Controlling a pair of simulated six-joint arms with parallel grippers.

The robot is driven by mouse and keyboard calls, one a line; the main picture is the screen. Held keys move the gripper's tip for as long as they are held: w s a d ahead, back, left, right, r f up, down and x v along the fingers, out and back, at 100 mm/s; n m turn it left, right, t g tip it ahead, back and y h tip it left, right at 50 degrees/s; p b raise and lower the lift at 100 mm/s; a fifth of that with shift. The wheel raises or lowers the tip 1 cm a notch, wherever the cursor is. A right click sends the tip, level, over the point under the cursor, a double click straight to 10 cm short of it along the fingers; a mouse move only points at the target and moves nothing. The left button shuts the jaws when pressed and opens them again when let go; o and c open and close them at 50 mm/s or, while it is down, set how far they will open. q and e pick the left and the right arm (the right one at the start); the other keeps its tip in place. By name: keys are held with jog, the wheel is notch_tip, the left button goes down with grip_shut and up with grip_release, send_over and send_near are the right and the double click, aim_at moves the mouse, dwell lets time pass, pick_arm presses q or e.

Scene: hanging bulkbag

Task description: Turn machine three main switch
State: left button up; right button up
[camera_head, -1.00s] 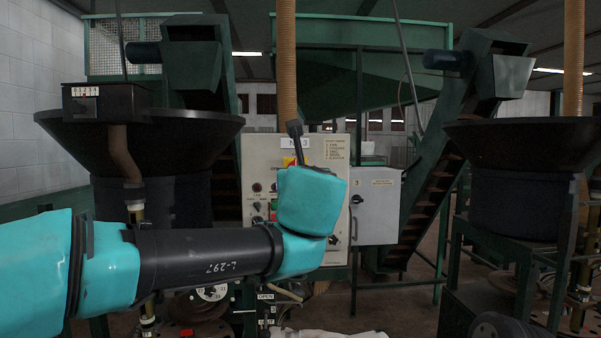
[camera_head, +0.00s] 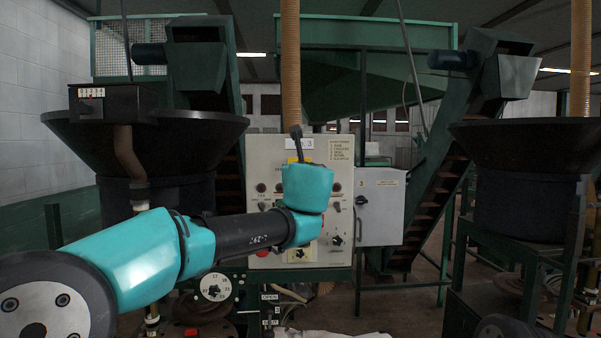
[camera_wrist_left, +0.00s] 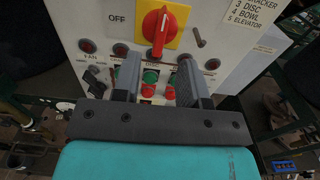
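The main switch (camera_wrist_left: 160,25) is a red rotary knob with a white pointer on a yellow plate, upper middle of the left wrist view, with "OFF" to its left. It sits on machine three's beige control panel (camera_head: 262,150), labelled with a 3 (camera_head: 306,143) in the head view, where my left wrist mostly hides the switch. My left gripper (camera_wrist_left: 160,62) is open and empty. Its fingers point at the panel below the knob, spread wider than the knob, with green and red buttons showing between them. Whether they touch the panel is unclear. My right gripper is not in view.
Several indicator lamps (camera_wrist_left: 213,64) and small selector switches (camera_head: 338,206) surround the fingers. A grey box (camera_head: 381,205) adjoins the panel's right side. Dark bowls (camera_head: 145,133) stand left and right (camera_head: 520,140). A tan hose (camera_head: 290,60) hangs above the panel.

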pick_arm(q)
jog(key=shift+w+a, duration=0.2)
jog(key=shift+w, duration=2.65)
jog(key=shift+c, duration=0.3)
grip_shut()
